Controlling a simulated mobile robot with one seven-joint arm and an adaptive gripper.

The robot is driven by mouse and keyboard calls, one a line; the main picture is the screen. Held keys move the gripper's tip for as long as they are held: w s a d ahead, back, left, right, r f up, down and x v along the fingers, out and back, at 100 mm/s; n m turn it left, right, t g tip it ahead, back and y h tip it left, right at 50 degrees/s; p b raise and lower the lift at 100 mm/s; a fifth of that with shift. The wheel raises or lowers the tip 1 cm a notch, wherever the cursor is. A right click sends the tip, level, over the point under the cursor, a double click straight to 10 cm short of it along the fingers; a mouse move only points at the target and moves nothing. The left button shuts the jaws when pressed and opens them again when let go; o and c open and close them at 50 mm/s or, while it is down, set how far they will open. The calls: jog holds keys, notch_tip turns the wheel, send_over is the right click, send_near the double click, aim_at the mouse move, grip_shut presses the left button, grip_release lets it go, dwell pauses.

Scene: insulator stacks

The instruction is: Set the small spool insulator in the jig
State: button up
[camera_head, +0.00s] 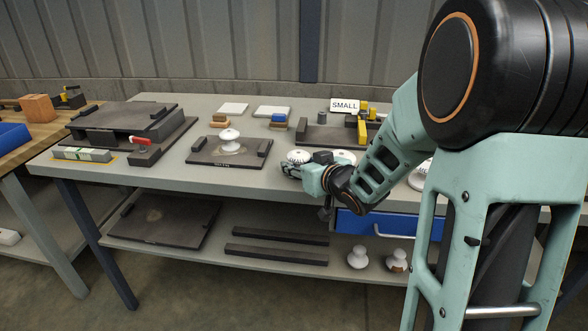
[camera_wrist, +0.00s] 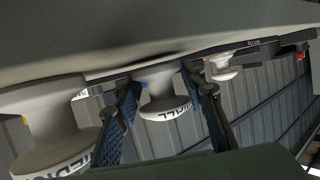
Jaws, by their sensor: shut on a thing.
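The small spool insulator (camera_head: 299,155) is white and stands at the table's front edge; the wrist view shows it (camera_wrist: 165,88) with "SMALL" lettering on its flange. My gripper (camera_head: 308,170) is shut on it, with one finger on each side of it in the wrist view (camera_wrist: 165,105). Whether it touches the table is unclear. A dark fixture (camera_head: 310,133) with a yellow clamp (camera_head: 362,130) stands further back beside a "SMALL" sign (camera_head: 345,105) and appears to be the jig. My arm hides part of its right side.
A medium spool (camera_wrist: 50,125) is close beside the held one. Another white spool (camera_head: 229,139) stands on a dark plate (camera_head: 205,158) to the left. A red-handled block (camera_head: 145,150) and a raised dark fixture (camera_head: 125,115) are further left.

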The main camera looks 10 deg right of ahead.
jog(key=shift+f, duration=0.2)
jog(key=shift+f, duration=0.2)
jog(key=o, duration=1.3)
